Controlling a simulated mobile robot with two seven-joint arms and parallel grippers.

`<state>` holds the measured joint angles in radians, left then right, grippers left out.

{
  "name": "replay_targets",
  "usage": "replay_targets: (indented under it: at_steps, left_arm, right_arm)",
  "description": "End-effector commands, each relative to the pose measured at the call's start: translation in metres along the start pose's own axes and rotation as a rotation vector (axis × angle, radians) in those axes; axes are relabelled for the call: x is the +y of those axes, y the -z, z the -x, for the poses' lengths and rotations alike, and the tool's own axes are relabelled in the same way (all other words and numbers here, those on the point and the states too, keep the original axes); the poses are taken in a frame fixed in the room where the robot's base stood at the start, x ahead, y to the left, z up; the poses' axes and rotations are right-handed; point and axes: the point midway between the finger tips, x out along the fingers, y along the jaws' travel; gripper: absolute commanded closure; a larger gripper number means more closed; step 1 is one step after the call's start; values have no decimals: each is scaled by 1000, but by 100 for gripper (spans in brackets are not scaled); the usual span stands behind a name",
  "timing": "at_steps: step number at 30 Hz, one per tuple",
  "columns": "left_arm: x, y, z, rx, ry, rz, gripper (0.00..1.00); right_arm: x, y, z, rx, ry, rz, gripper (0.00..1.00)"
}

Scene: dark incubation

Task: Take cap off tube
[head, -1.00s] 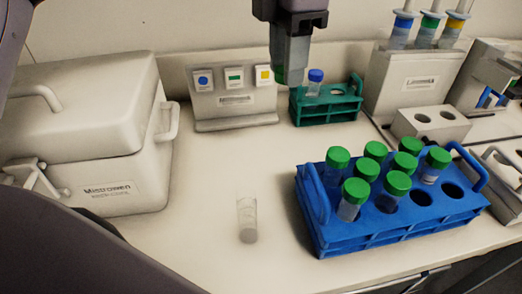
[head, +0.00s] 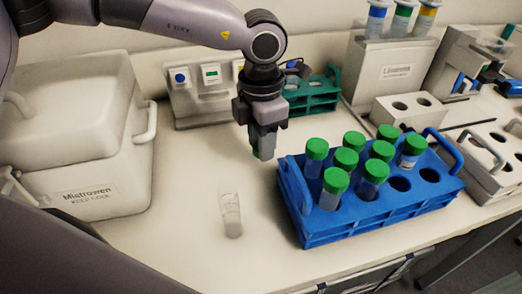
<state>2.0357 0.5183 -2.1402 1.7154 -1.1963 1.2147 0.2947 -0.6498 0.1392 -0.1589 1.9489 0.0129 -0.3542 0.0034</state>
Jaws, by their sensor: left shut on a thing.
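My left gripper (head: 264,150) points down over the bench, left of the blue rack. Its fingers are shut on a small green thing (head: 267,146), which looks like a green cap, mostly hidden by the fingers. A clear tube (head: 231,215) without a cap seems to stand upright on the open bench, below and left of the gripper and apart from it. Several tubes with green caps (head: 335,180) stand in the blue rack (head: 345,228). My right gripper is not in view.
A green rack (head: 318,96) stands behind, partly hidden by my left arm. A white box (head: 95,150) is at the left. White holders (head: 410,105) are at the right. The bench around the clear tube is free.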

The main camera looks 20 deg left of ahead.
Motion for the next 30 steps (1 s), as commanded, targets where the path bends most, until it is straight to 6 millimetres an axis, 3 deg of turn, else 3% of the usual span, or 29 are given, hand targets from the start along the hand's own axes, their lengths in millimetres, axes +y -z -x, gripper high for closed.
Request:
replay_targets:
  at_steps: [6,19,20,21,22,30]
  left_arm:
    - [0,1,-30,4,0,-1,100]
    - [0,0,-38,2,1,1,100]
    - [0,0,-37,2,1,1,59]
    - [0,0,-36,2,0,1,46]
    - [0,0,-36,2,0,1,40]
    - [0,0,-36,2,0,0,40]
  right_arm:
    - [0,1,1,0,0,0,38]
    - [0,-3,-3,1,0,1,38]
    - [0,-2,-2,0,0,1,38]
    - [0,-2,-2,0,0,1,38]
    - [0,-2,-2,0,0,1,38]
    - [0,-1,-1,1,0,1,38]
